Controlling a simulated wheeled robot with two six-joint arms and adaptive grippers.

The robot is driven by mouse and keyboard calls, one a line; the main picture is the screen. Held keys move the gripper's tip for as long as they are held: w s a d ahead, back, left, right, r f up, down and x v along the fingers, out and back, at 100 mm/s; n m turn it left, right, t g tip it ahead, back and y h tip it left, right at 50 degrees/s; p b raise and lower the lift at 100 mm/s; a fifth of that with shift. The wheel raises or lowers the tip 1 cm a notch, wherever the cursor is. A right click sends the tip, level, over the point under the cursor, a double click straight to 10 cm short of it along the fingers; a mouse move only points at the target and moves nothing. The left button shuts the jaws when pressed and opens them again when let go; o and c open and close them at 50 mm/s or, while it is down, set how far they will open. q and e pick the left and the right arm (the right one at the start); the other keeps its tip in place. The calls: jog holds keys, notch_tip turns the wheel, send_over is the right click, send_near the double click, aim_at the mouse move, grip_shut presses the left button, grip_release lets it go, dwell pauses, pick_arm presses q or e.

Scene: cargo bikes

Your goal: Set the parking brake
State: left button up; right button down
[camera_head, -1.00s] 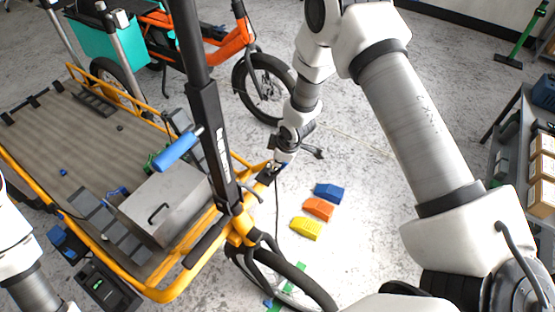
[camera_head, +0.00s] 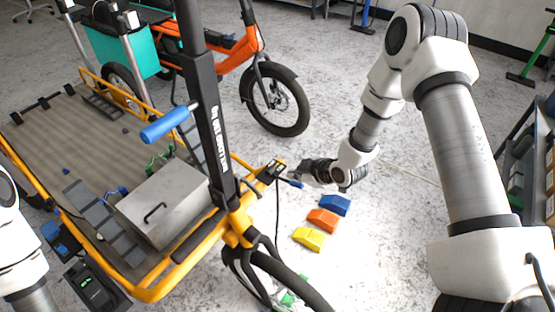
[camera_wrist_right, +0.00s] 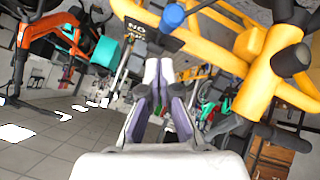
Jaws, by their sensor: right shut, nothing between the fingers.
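The cargo bike has a yellow frame (camera_head: 170,284). A dark bracket (camera_head: 270,171) sits on the frame's front right side, with a small blue-tipped lever (camera_head: 295,183) sticking out to the right. In the right wrist view, a blue knob (camera_wrist_right: 173,16) stands beside a dark plate with white lettering, just above the fingertips. My right gripper (camera_head: 302,175) is beside the blue tip, lying nearly level. Its fingers (camera_wrist_right: 158,68) are shut and empty; I cannot tell whether they touch the lever. My left arm shows at the left edge, but its gripper is out of view.
A blue handle (camera_head: 165,124) juts left from the bike's black column (camera_head: 205,110). A metal box (camera_head: 165,204) sits on the cargo deck. Blue (camera_head: 335,205), orange (camera_head: 322,220) and yellow (camera_head: 309,239) wedges lie on the floor below my right gripper. An orange bike (camera_head: 232,62) stands behind.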

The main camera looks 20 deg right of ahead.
jog(key=shift+a+r, duration=0.1)
jog(key=shift+r, duration=0.05)
jog(key=shift+w+a+r, duration=0.2)
jog(key=shift+w+a, duration=0.15)
jog(key=shift+w, duration=0.25)
pick_arm(q)
jog(key=shift+r, duration=0.1)
pick_arm(e)
jog(key=shift+r, duration=0.1)
pick_arm(q)
jog(key=r+p, duration=0.1)
jog(key=s+a+r+p, duration=0.1)
jog(key=r+p, duration=0.1)
jog(key=shift+s, duration=0.2)
pick_arm(e)
jog(key=a+v, duration=0.1)
jog(key=v, duration=1)
jog(key=shift+s+a+r, duration=0.2)
jog(key=shift+s+a, duration=0.05)
jog(key=shift+s, duration=0.1)
